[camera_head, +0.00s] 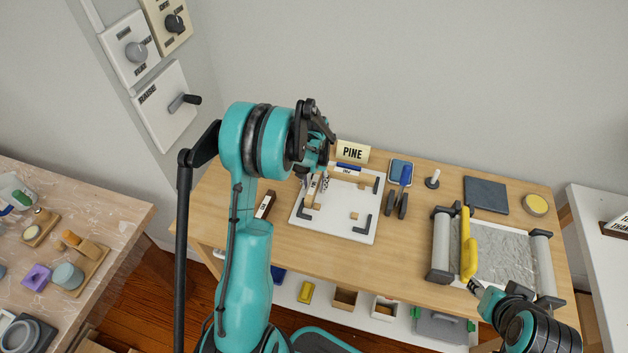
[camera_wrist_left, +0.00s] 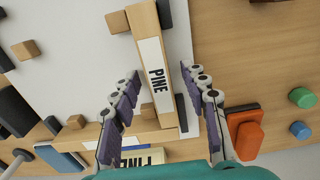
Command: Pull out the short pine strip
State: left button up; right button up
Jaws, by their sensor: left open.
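A pale pine strip (camera_wrist_left: 148,35) with a white label reading PINE shows in the left wrist view. It runs lengthwise between the fingers of my left gripper (camera_wrist_left: 160,76), which is open with a gap on both sides of the strip. In the head view my left gripper (camera_head: 317,181) is over the left part of a white board (camera_head: 337,228) and hides much of the strip. My right gripper (camera_head: 473,285) is at the lower right, by a yellow bar (camera_head: 467,245); its jaws are too small to read.
A PINE sign (camera_head: 352,152) stands behind the board. Small wooden blocks and black corner pieces lie on the board. A dark labelled piece (camera_head: 265,205) lies left of it. A blue-handled tool (camera_head: 404,178) and a roller frame (camera_head: 441,245) are to the right.

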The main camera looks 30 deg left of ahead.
aim_at(314, 183)
pick_arm(q)
grip_shut()
jog(key=shift+r+p, duration=0.45)
jog(key=shift+r, duration=0.3)
dwell(0.7)
jog(key=shift+r+p, duration=1.3)
jog(key=shift+r, duration=0.85)
